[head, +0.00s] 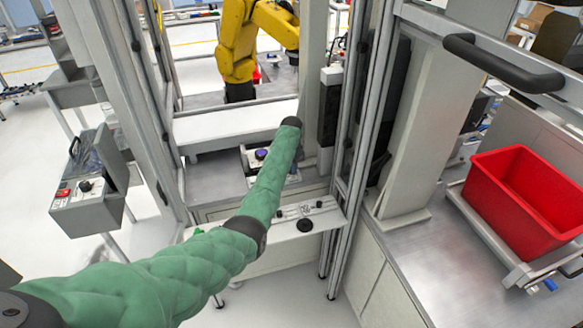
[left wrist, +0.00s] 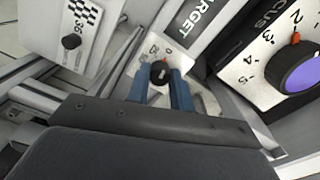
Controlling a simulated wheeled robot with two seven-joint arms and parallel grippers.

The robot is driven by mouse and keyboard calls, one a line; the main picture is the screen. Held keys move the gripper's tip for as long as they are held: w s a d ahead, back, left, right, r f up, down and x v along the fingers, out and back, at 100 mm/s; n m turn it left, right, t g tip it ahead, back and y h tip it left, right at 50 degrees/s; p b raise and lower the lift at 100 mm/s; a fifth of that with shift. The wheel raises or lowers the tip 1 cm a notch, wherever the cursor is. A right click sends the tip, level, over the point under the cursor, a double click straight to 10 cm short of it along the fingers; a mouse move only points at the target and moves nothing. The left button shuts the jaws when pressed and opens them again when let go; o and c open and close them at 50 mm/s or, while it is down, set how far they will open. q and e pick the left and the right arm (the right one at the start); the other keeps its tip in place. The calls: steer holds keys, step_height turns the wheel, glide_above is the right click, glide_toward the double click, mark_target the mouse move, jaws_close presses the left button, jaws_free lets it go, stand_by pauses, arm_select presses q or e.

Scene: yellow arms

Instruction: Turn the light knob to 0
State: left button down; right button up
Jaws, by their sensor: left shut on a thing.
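In the left wrist view, the two blue fingers of my left gripper (left wrist: 160,84) are closed around a small black knob (left wrist: 159,70) on a white dial plate (left wrist: 147,50). A 0 and a small red mark show at the knob's upper edge. Other marks on the plate are too small or covered to read. The knob's name label is not visible, so I cannot confirm it is the light knob. In the head view my green-sleeved left arm reaches to the machine, and its gripper fingers are hidden. My right gripper is not in view.
A black knob marked 36 (left wrist: 71,41) is on the left. Metal frame posts (head: 350,130) stand beside my arm. A red bin (head: 520,200) is at the far right.

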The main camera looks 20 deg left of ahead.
arm_select(q)
steer(key=shift+w+r, duration=0.15)
steer(key=shift+r, duration=0.05)
steer(key=c, duration=1.5)
jaws_free()
steer(key=shift+o, duration=1.3)
steer(key=shift+f, duration=0.15)
steer(key=shift+r+b, duration=0.4)
step_height(320, 180, up, 6)
steer(key=b, duration=0.2)
steer(key=shift+f+b, duration=0.1)
steer(key=shift+b, duration=0.25)
steer(key=shift+r, duration=0.6)
